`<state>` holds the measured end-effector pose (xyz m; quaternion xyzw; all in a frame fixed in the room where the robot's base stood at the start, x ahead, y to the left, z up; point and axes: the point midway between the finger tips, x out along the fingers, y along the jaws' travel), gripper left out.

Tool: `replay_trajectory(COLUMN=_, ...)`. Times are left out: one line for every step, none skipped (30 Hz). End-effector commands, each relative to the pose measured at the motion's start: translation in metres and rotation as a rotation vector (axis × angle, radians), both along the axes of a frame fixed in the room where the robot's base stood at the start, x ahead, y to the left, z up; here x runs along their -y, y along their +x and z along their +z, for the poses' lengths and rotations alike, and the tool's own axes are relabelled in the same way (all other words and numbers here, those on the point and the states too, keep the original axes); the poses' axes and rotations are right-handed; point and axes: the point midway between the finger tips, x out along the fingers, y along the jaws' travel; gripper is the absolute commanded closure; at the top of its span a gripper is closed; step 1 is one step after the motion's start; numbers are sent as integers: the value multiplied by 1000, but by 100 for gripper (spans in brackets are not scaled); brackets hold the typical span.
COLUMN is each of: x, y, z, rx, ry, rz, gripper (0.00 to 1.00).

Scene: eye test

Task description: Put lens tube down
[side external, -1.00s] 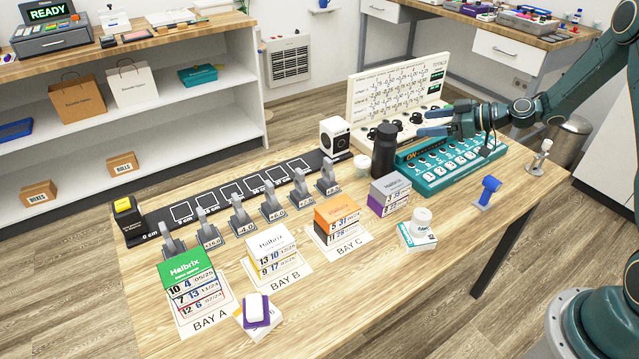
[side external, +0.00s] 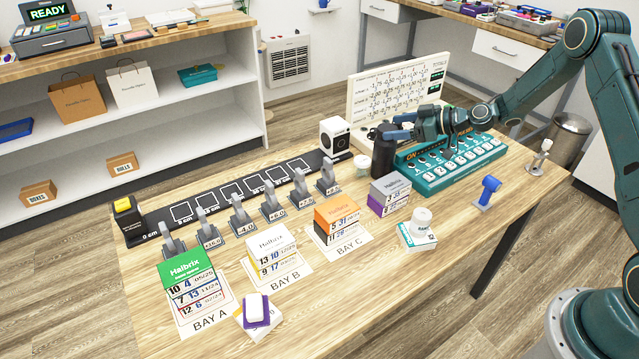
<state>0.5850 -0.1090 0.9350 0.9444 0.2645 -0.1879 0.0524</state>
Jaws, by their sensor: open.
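The black cylinder, which looks like the lens tube (side external: 383,158), stands upright on the wooden table, left of the teal key panel (side external: 455,163). My gripper (side external: 391,126) reaches in from the right at the height of the tube's top. Its fingers are open and overlap the tube's upper end in this view. I cannot tell whether they straddle the tube or touch it. The fingers cover part of the tube's top.
A white-grey box stack (side external: 390,194) stands in front of the tube, and a small pale jar (side external: 362,163) is to its left. The totals board (side external: 397,88) stands behind.

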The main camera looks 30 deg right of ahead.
Motion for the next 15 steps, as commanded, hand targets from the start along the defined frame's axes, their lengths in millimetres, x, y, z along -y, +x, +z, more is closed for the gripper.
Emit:
replay_trajectory(x=0, y=0, z=0, rx=0, ry=0, rz=0, gripper=25)
replay_trajectory(x=0, y=0, z=0, rx=0, ry=0, rz=0, gripper=25)
replay_trajectory(x=0, y=0, z=0, rx=0, ry=0, rz=0, gripper=25)
replay_trajectory(x=0, y=1, z=0, rx=0, ry=0, rz=0, gripper=25)
replay_trajectory(x=-1, y=1, z=-1, rx=0, ry=0, rz=0, gripper=25)
replay_trajectory(x=-1, y=2, z=-1, rx=0, ry=0, rz=0, gripper=25)
replay_trajectory(x=-2, y=3, z=-2, rx=-1, ry=-1, rz=0, gripper=25)
replay_trajectory(x=-3, y=5, z=-3, rx=-1, ry=-1, rz=1, gripper=25)
replay_trajectory(x=-4, y=7, z=-4, rx=1, ry=-1, rz=2, gripper=25)
replay_trajectory(x=-5, y=9, z=-5, rx=0, ry=-2, rz=2, gripper=25)
replay_trajectory(x=-7, y=12, z=-7, rx=0, ry=-1, rz=3, gripper=25)
replay_trajectory(x=-10, y=15, z=-9, rx=0, ry=-1, rz=3, gripper=25)
replay_trajectory(x=-11, y=18, z=-11, rx=0, ry=-1, rz=4, gripper=25)
replay_trajectory(x=-13, y=21, z=-12, rx=0, ry=0, rz=2, gripper=25)
replay_trajectory(x=-15, y=25, z=-14, rx=1, ry=-1, rz=2, gripper=25)
